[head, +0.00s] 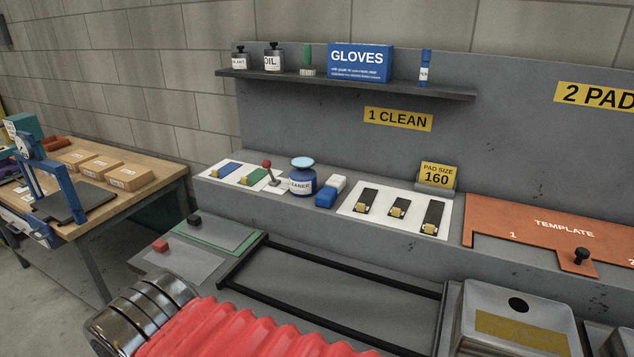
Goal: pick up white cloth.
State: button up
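No thing that I can surely name a white cloth shows in the head view. The nearest match is a small blue-and-white block (330,191) on the grey ledge, right of the cleaner jar; I cannot tell whether its white part is cloth. A white panel (351,205) holding black strips with yellow clips lies right of the block. Another white panel (225,178), with blue and green strips, lies left of the jar. My gripper is not in view.
The cleaner jar (302,180) and a red-knobbed lever (269,172) stand close to the block. A shelf (350,85) overhangs behind. An orange template (540,229) lies right, above a metal box (515,310). A wooden table (150,192) with cartons stands left.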

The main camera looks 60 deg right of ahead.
aim_at(337, 181)
jog(key=z, duration=0.15)
jog(key=i, duration=1.15)
jog(key=z, duration=0.2)
